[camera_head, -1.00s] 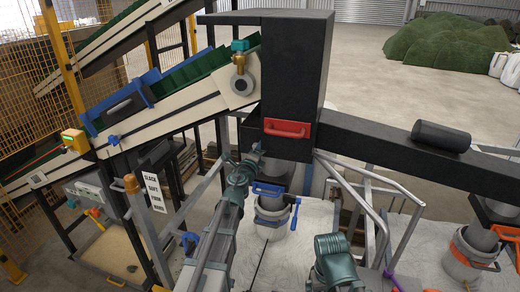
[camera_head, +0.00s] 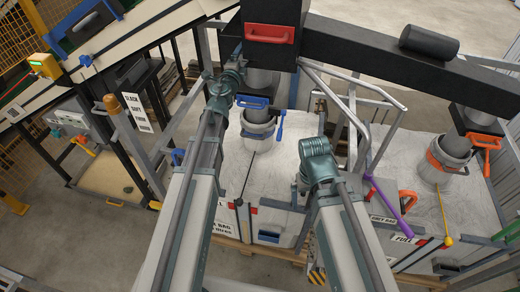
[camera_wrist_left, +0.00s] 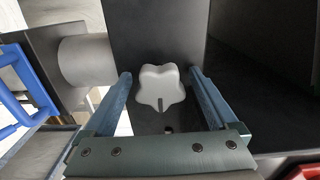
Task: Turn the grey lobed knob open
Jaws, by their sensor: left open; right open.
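The grey lobed knob (camera_wrist_left: 161,87) shows in the left wrist view, on a dark panel. It is pale grey with rounded lobes and a dark slot mark at its lower lobe. My left gripper (camera_wrist_left: 160,76) is open, with one blue-grey finger on each side of the knob. A gap shows between each finger and the knob. In the head view the left arm reaches up to the black chute box (camera_head: 272,45), and the knob cannot be made out there. My right gripper (camera_head: 321,104) is open and empty, above the white bags beside the grey rail.
A red handle (camera_head: 270,33) is on the box front. Below it a blue clamp (camera_head: 254,102) sits over a spout. Grey tube rails (camera_head: 352,105) stand right of my right gripper. A purple lever (camera_head: 388,196) and an orange clamp (camera_head: 436,160) are further right.

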